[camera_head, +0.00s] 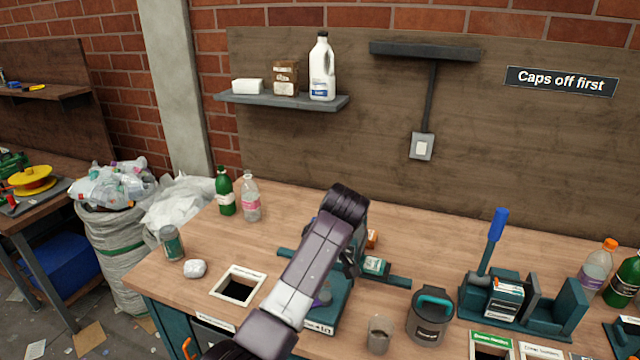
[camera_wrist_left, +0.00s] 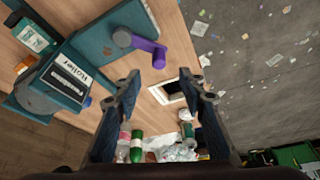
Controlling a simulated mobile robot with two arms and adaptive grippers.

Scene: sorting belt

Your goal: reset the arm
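My left arm comes in from the bottom of the head view and bends over the wooden bench (camera_head: 190,228). My left gripper (camera_head: 349,264) is mostly hidden there behind its own arm, above the teal roller device (camera_head: 341,300). In the left wrist view my left gripper (camera_wrist_left: 160,88) has its two dark fingers spread wide with nothing between them. Through the gap the bench and a white-rimmed square opening (camera_wrist_left: 171,90) show farther off. The roller device (camera_wrist_left: 62,80) with its purple crank handle (camera_wrist_left: 149,47) lies to the left of the fingers. My right gripper is in neither view.
A green bottle (camera_head: 226,192) and a clear bottle (camera_head: 251,197) stand at the bench's back left. A can (camera_head: 171,243) and crumpled ball (camera_head: 195,268) are near its left edge.

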